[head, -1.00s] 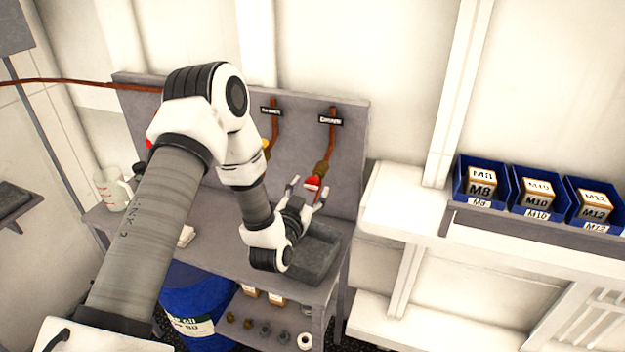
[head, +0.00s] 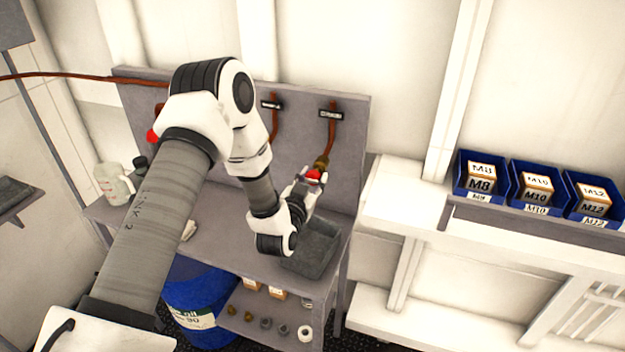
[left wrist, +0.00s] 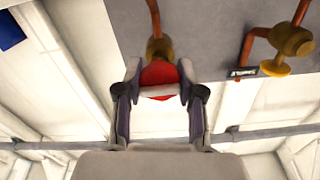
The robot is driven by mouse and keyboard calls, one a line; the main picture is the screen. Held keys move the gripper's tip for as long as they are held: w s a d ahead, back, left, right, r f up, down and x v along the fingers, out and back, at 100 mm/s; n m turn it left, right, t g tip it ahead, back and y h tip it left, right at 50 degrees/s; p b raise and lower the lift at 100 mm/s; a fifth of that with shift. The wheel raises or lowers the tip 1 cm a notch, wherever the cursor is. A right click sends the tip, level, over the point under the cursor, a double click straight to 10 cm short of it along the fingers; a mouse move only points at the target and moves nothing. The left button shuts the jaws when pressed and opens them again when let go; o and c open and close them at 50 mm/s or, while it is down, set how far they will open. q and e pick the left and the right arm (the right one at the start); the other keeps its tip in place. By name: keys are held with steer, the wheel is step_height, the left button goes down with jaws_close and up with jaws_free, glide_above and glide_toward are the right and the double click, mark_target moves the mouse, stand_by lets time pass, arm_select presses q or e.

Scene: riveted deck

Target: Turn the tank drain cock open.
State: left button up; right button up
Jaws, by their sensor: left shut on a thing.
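The cock with a red handle (head: 314,174) sits on the grey back panel of the bench, below a copper pipe and a dark label (head: 331,115) too blurred to read surely. The handle also shows in the left wrist view (left wrist: 159,78), below its brass body (left wrist: 160,48). My left gripper (head: 308,183) is shut on the red handle, one finger on each side. A second brass cock with a yellow handle (left wrist: 292,40) is apart from the gripper in the left wrist view; in the head view my arm hides it. My right gripper is out of view.
A grey tray (head: 316,250) lies on the bench below the gripper. A white jug (head: 112,184) stands at the bench's left. A blue drum (head: 195,300) is underneath. Blue bins (head: 480,178) stand on the right-hand shelf. Free wall lies between bench and bins.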

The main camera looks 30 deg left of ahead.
arm_select(q)
steer(key=shift+f+n+b, duration=0.15)
steer(key=shift+n+b, duration=0.95)
steer(key=shift+b, duration=0.15)
steer(key=n+b, duration=1)
steer(key=b, duration=0.1)
steer(key=shift+n, duration=0.4)
steer(key=n+b, duration=0.2)
steer(key=n, duration=0.1)
steer(key=shift+b, duration=0.4)
steer(key=shift+n+b, duration=0.6)
steer(key=shift+n, duration=0.2)
steer(key=shift+r, duration=0.2)
steer(key=o, duration=1.2)
steer(key=shift+c, duration=0.2)
